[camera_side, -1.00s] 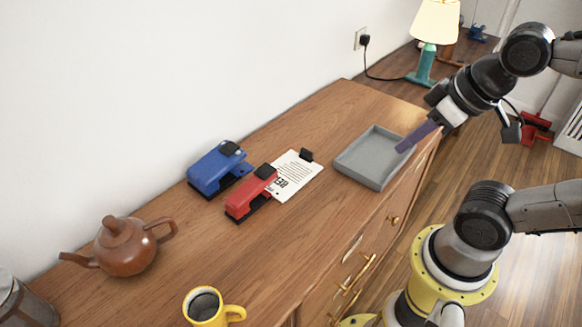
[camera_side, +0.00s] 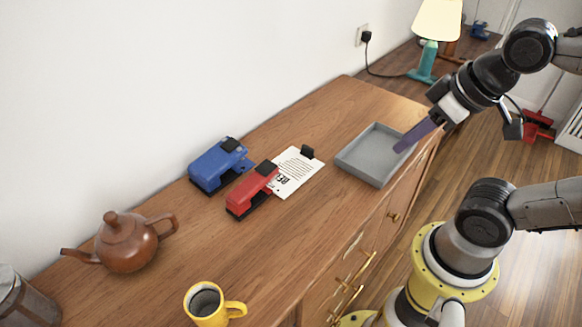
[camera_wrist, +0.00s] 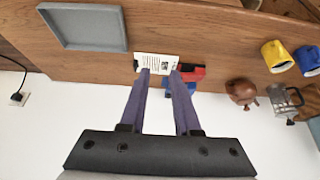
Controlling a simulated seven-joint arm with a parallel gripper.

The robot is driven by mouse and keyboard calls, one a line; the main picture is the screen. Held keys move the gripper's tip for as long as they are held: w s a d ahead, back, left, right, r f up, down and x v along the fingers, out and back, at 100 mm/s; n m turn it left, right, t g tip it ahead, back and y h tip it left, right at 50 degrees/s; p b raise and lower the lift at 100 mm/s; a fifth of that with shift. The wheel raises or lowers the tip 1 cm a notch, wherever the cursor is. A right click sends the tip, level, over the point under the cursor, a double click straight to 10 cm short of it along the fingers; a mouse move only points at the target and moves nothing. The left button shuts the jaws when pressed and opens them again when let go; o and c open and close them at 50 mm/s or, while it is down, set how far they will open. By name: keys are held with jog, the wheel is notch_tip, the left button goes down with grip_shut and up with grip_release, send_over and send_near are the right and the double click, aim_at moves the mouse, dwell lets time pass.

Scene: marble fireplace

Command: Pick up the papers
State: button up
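The papers (camera_side: 299,170) are a white printed sheet or stack with a black clip at one edge, lying flat on the wooden cabinet top. Their near left end lies against or under the red hole punch (camera_side: 252,190); I cannot tell which. In the wrist view the papers (camera_wrist: 155,62) show just beyond the fingertips. My gripper (camera_side: 398,149) has purple fingers and is in the air over the right side of the grey tray, to the right of the papers. In the wrist view its fingers (camera_wrist: 160,73) are apart with nothing held between them.
The grey tray (camera_side: 349,165) is empty, right of the papers. A blue hole punch (camera_side: 217,167) stands left of the papers. A brown teapot (camera_side: 127,243), a yellow mug (camera_side: 207,308) and a glass press (camera_side: 22,303) are further left. The wrist view also shows a blue mug (camera_wrist: 308,60). A wall runs behind.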

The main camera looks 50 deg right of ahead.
jog(key=shift+o, duration=1.1)
